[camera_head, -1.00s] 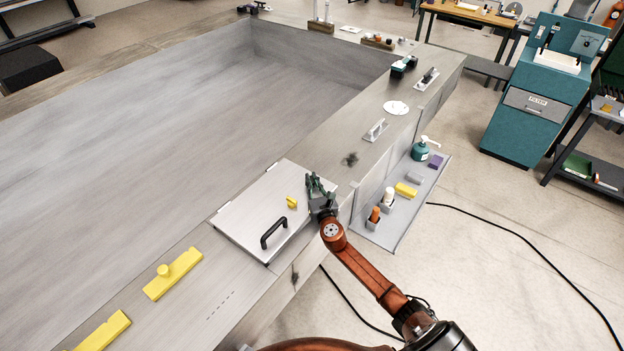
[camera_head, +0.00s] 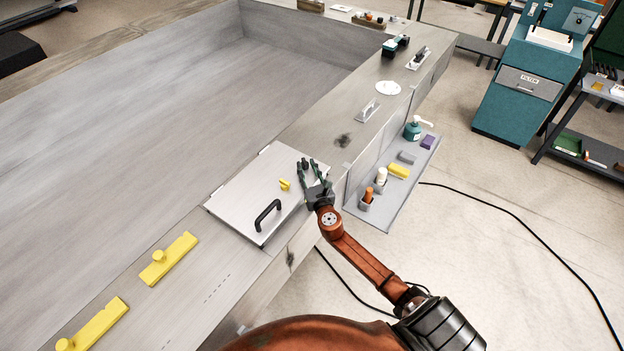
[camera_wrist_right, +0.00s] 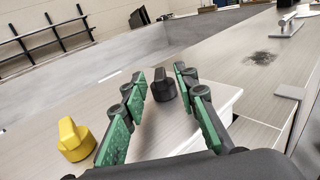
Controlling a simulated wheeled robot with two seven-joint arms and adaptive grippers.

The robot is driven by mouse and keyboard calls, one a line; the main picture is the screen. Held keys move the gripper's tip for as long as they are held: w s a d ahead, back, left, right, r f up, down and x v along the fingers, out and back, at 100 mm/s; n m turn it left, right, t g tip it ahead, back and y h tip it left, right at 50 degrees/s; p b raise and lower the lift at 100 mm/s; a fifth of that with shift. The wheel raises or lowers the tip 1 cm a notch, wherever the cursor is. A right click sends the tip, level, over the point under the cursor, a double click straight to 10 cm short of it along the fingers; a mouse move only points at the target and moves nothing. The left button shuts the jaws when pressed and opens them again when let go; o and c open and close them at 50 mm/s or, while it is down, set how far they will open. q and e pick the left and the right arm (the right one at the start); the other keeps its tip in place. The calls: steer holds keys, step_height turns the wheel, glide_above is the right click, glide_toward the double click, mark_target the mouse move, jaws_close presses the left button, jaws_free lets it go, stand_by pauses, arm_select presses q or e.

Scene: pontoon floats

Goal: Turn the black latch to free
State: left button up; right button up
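The black latch (camera_wrist_right: 163,86) is a small dark knob near the lid's edge in the right wrist view. It stands between the two green-padded fingers of my right gripper (camera_wrist_right: 161,96), near their tips, with visible gaps at both sides. The right gripper is open. In the head view the right gripper (camera_head: 313,170) is over the right corner of the pale hatch lid (camera_head: 240,190), and I cannot pick out the black latch there. A yellow latch (camera_head: 285,184) is on the lid left of the gripper; it also shows in the right wrist view (camera_wrist_right: 75,140). My left gripper is not in view.
A black handle (camera_head: 267,216) stands up on the lid. Yellow blocks (camera_head: 169,258) lie on the deck at lower left. A side shelf (camera_head: 402,190) with bottles and sponges hangs right of the gripper. The deck beyond the lid is mostly clear near a dark stain (camera_head: 343,140).

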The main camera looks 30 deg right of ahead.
steer(key=v, duration=0.8)
steer(key=shift+s+a, duration=0.2)
steer(key=shift+s, duration=0.2)
steer(key=shift+d, duration=0.1)
